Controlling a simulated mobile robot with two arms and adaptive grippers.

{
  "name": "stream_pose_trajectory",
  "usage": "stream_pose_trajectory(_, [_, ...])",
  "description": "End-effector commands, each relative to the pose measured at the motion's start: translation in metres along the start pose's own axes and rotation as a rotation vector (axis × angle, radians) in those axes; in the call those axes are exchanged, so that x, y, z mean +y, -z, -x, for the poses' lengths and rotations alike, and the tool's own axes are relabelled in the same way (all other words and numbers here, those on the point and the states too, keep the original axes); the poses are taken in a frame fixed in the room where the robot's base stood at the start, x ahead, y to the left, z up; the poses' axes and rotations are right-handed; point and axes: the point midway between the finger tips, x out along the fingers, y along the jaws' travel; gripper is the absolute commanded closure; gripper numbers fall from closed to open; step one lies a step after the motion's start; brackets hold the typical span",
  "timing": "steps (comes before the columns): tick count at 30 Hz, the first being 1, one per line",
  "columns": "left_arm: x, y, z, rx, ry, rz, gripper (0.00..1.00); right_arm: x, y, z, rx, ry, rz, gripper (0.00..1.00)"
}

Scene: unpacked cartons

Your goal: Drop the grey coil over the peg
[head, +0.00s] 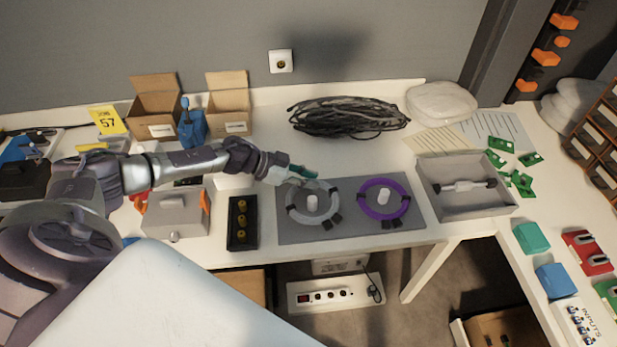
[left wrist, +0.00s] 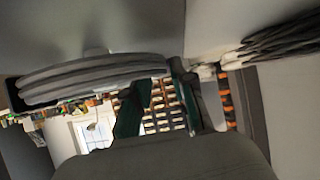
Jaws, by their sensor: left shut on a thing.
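The grey coil (head: 292,212) is a ring with black ties above the left part of a grey mat (head: 345,233). The white peg (head: 312,203) shows through the coil's opening in the head view. My left gripper (head: 305,178), with green fingers, is shut on the coil's far rim. In the left wrist view the coil (left wrist: 90,82) is seen edge-on beside the fingers (left wrist: 158,92), apparently with a gap to the mat. Part of the rim is hidden by the gripper. A purple coil (head: 366,208) lies around a second white peg (head: 383,197). My right gripper is not in view.
A black block with yellow parts (head: 242,238) and a grey box (head: 176,222) stand left of the mat. A grey open tray (head: 425,190) is at its right. Black cable (head: 345,117) and two cartons (head: 155,108) lie behind. The table between mat and cable is clear.

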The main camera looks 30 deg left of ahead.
Motion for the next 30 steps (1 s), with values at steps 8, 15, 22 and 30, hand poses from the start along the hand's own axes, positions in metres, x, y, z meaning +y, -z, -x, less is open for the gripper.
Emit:
stream_pose_trajectory(8, [0.0, -0.007, -0.005, 0.001, 0.0, 0.001, 1.0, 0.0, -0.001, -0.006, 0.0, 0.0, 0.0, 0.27])
stream_pose_trajectory(15, [0.0, -0.014, -0.008, 0.001, 0.0, 0.001, 1.0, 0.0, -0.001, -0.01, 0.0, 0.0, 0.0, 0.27])
stream_pose_trajectory(22, [-0.001, -0.018, -0.01, 0.001, 0.0, 0.0, 0.69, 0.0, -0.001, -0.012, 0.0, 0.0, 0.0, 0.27])
stream_pose_trajectory(30, [0.0, -0.018, -0.01, 0.0, 0.0, 0.0, 0.46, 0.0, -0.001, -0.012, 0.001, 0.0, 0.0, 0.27])
